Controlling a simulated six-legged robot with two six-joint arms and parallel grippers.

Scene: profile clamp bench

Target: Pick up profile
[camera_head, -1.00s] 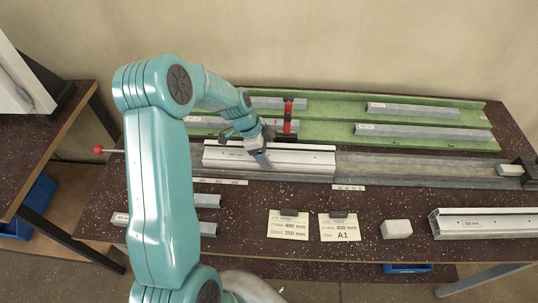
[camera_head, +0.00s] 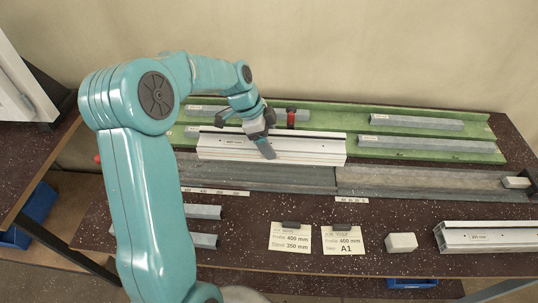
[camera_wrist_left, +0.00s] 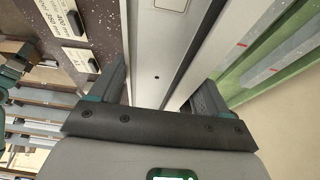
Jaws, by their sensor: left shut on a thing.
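The long white profile (camera_head: 310,150) with a small label on its side is held above the grey channel of the clamp bench (camera_head: 285,178). It covers part of the green tray's front edge in the head view. My left gripper (camera_head: 264,142) is shut across the profile near its middle. In the left wrist view the profile (camera_wrist_left: 155,40) runs between the two dark fingers of my left gripper (camera_wrist_left: 160,88).
The green tray (camera_head: 490,122) behind holds several grey bars (camera_head: 415,121). A red and black clamp (camera_head: 290,117) stands behind the profile. Two cards (camera_head: 343,240), a pale block (camera_head: 401,242) and another white profile (camera_head: 485,236) lie in front.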

